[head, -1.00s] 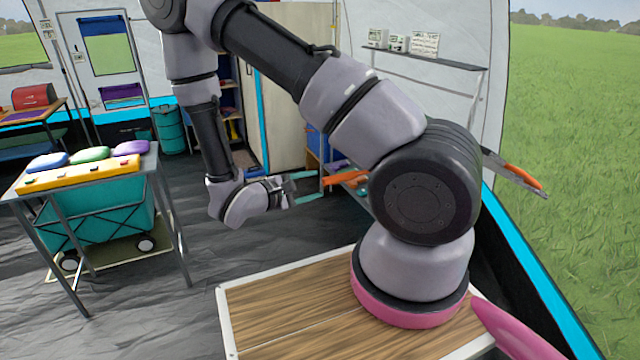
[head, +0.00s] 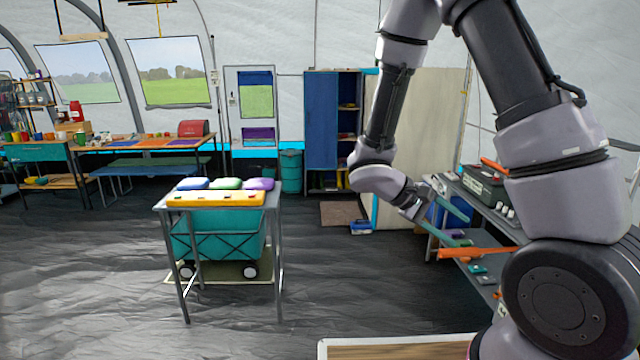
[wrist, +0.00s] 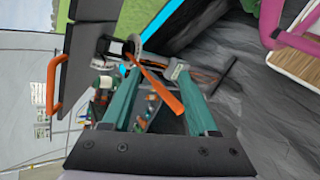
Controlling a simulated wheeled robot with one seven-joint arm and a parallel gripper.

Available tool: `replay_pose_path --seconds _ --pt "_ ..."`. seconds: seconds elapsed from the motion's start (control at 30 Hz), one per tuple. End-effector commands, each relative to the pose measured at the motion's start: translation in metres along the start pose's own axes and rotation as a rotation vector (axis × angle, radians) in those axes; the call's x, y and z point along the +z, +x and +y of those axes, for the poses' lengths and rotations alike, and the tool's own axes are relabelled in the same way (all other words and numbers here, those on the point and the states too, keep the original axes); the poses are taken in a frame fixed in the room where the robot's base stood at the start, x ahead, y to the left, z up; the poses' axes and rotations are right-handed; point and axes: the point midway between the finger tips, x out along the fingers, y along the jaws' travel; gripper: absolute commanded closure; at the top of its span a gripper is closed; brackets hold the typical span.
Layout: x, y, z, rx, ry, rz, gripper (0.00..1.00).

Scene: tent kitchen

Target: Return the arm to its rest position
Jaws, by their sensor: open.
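My arm is bent, reaching up and back down at the right of the head view. My gripper (head: 462,231) points right, toward the grey shelf table (head: 482,205). Its two teal fingers are apart, and they also show in the wrist view (wrist: 160,76). An orange bar (head: 478,252) shows just beyond the fingertips in the head view. In the wrist view an orange bar (wrist: 155,88) appears between the fingers. I cannot tell its distance, but no finger looks closed on it.
The shelf table carries a dark green case (head: 484,188) and small items close to my gripper. A stand with coloured lids (head: 225,198) over a teal cart (head: 215,235) is at centre left. A blue cabinet (head: 335,120) stands behind. The dark floor (head: 340,275) between is clear.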

Motion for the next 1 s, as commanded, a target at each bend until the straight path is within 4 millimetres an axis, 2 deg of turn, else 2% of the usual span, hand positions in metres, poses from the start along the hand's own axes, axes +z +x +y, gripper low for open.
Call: replay_pose_path --seconds 0.03,0.2,0.47,0.8,1.0 --pt "0.010 -0.006 0.010 -0.077 0.052 -0.004 0.41" --pt "0.041 -0.026 0.030 -0.327 0.196 0.002 0.41" --pt "0.079 -0.068 0.058 -0.690 0.424 0.115 0.41" --pt "0.124 -0.136 0.108 -1.059 0.731 0.435 0.41" --pt "0.145 -0.164 0.131 -1.162 0.848 0.603 0.41"
